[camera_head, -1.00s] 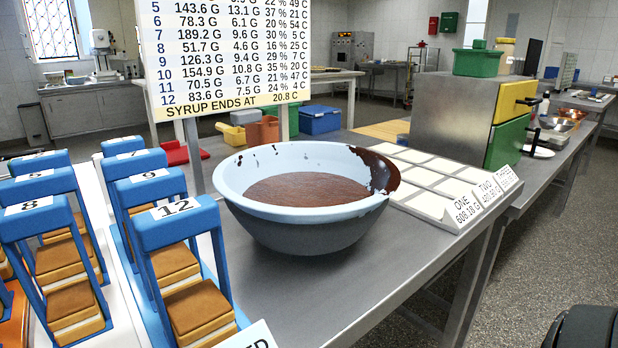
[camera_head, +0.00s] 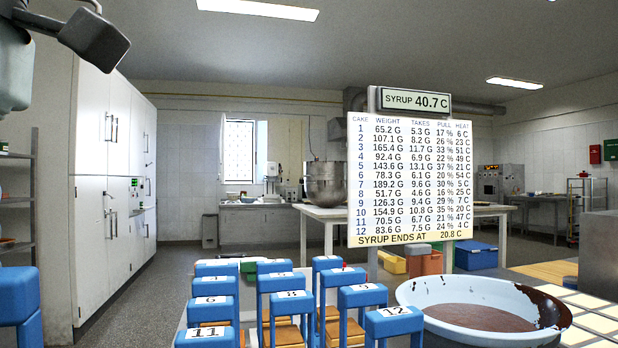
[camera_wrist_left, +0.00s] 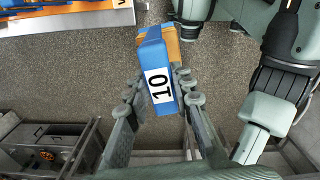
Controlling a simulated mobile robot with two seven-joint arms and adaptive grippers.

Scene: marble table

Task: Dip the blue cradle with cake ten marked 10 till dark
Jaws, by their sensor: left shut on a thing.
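The blue cradle marked 10 (camera_wrist_left: 158,60) is in my left gripper (camera_wrist_left: 160,95), whose fingers close on both sides of it in the left wrist view. Brown cake (camera_wrist_left: 172,45) shows at its far end, mostly hidden by the cradle. The held cradle is over the floor, clear of the table edge. The bowl (camera_head: 412,294) of dark brown syrup (camera_head: 480,317) stands at the lower right of the head view, with dark smears on its right rim. The board (camera_head: 410,180) lists cake 10 at 154.9 G, takes 10.8 G, pull 35 %, heat 20 C. My right gripper is out of view.
Several blue cradles stand left of the bowl, including one marked 12 (camera_head: 394,323) close to it. A display (camera_head: 416,101) reads syrup 40.7 C. A blue piece (camera_head: 18,296) is cut off at the left edge. White tiles (camera_head: 598,322) lie right of the bowl.

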